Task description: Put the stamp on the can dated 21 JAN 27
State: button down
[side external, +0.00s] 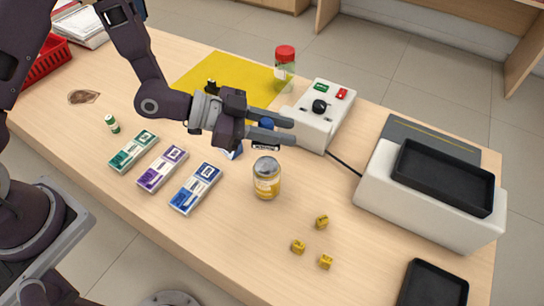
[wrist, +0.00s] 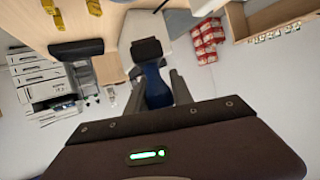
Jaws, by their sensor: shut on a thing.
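My gripper (side external: 285,131) is above the counter, its fingers pointing right, shut on the stamp. The stamp's blue handle (side external: 266,123) shows between the fingers, and part of its base appears below them. In the wrist view the blue handle (wrist: 156,88) sits between the fingers of my gripper (wrist: 157,85), with a dark block (wrist: 147,48) beyond it. A can with a pale lid and yellow label (side external: 266,180) stands upright on the counter, below and in front of the gripper. A red-lidded clear container (side external: 285,68) stands at the back. I cannot read a date on either.
A white box with a black knob (side external: 320,112) is just behind the gripper. A white machine with a black tray (side external: 430,190) stands at right. Green, purple (side external: 163,168) and blue packs lie at left; three small yellow blocks (side external: 321,222) lie in front. Counter around the can is clear.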

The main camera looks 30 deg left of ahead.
notch_tip(320, 180, down, 6)
jog(key=shift+f, duration=0.25)
jog(key=shift+f, duration=0.1)
jog(key=c, duration=1.1)
grip_release()
